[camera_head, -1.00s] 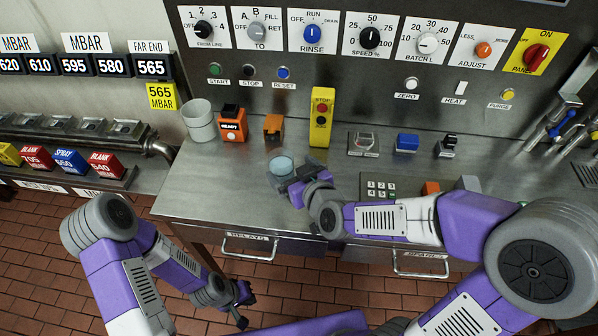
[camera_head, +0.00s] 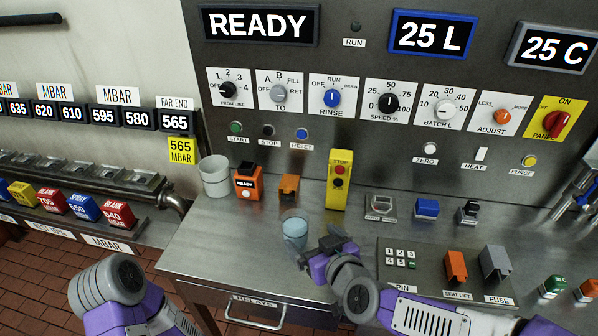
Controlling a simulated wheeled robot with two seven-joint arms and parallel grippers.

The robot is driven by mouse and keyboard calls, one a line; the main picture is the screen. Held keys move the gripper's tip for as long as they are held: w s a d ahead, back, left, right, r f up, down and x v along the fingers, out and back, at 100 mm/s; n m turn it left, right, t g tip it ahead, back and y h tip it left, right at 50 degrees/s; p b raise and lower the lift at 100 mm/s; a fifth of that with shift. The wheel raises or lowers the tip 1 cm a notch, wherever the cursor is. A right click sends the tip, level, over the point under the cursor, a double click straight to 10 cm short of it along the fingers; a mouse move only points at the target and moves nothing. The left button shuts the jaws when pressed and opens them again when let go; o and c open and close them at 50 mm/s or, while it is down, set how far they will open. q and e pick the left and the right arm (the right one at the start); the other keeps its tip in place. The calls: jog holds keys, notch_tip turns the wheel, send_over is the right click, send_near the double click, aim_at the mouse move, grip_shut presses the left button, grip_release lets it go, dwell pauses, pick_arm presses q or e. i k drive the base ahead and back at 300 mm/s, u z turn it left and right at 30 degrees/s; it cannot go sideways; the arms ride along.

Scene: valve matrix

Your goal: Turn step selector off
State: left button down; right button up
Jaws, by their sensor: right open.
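The wall panel carries a row of rotary knobs; no label I can read says "step". The leftmost is a black knob (camera_head: 227,89) on a white plate marked OFF, 1, 2, 3, 4. Beside it are a grey knob (camera_head: 279,93) marked A, B, FILL, RET and a blue RINSE knob (camera_head: 333,97) marked OFF, RUN, DRAIN. Their exact pointer settings are too small to tell. My right gripper (camera_head: 333,243) is open over the counter, just right of a clear glass of bluish liquid (camera_head: 294,230), well below the knobs and touching none. My left gripper is out of view.
The steel counter (camera_head: 225,245) holds a white cup (camera_head: 214,176), an orange READY box (camera_head: 247,183), an orange block (camera_head: 289,187) and a tall yellow STOP box (camera_head: 339,180). Further right are a blue block (camera_head: 427,208) and a keypad (camera_head: 400,258). A red PANEL knob (camera_head: 556,124) sits far right.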

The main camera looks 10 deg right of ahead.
aim_at(331, 98)
jog(key=k, duration=1)
